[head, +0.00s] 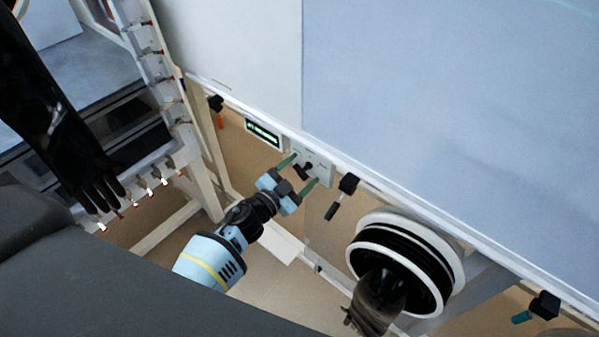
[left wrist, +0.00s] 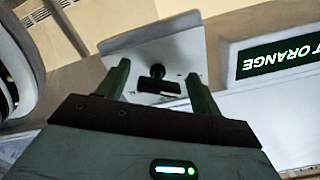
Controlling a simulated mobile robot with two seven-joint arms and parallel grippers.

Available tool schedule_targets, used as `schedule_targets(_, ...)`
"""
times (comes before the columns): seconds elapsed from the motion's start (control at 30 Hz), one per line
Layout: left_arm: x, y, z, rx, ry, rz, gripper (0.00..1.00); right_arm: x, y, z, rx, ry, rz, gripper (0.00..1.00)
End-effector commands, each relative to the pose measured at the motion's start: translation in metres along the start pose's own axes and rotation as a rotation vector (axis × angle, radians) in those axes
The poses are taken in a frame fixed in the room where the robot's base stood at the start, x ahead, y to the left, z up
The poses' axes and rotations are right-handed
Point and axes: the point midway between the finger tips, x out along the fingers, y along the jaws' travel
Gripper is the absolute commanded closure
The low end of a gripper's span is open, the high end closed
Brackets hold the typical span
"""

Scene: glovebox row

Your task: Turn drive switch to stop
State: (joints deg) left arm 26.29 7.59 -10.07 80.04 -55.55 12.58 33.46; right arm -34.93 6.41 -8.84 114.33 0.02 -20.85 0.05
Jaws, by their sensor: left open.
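The drive switch, seemingly the small black knob (head: 301,172) on a pale plate (head: 323,170), is on the front edge of the large white cabinet. In the left wrist view the black knob (left wrist: 158,85) stands out from the plate (left wrist: 140,50). My left gripper (head: 304,171) is open, with its two green fingers either side of the knob. In the left wrist view the fingers (left wrist: 158,78) also straddle it, with gaps visible on both sides. No label or position mark on the switch is readable. My right gripper is not in view.
A lit green display (head: 262,133) sits beside the plate; part of its text reads "T ORANGE" in the left wrist view (left wrist: 280,55). A black clamp handle (head: 346,186) is close on the other side. A ringed glove port (head: 405,262) and a hanging black glove (head: 60,130) flank my arm.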

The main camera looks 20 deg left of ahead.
Motion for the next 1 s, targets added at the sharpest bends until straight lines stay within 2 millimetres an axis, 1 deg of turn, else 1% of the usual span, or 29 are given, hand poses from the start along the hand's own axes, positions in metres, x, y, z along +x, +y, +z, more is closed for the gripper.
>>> schedule_targets(0.23, 0.001, 0.0, 0.0, -0.001, 0.0, 0.0, 0.35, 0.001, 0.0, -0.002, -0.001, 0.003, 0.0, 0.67)
schedule_targets(0.57, 0.0, 0.0, 0.0, -0.001, 0.0, 0.0, 0.78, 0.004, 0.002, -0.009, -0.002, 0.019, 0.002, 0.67)
schedule_targets(0.6, 0.0, 0.0, 0.0, -0.001, 0.0, 0.0, 0.79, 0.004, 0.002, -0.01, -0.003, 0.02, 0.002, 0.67)
schedule_targets(0.77, 0.0, 0.0, 0.0, 0.012, 0.0, 0.0, 0.79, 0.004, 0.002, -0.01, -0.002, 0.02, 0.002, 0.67)
schedule_targets(1.0, 0.0, -0.001, 0.0, 0.11, 0.001, 0.0, 0.79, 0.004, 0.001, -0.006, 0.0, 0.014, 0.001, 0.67)
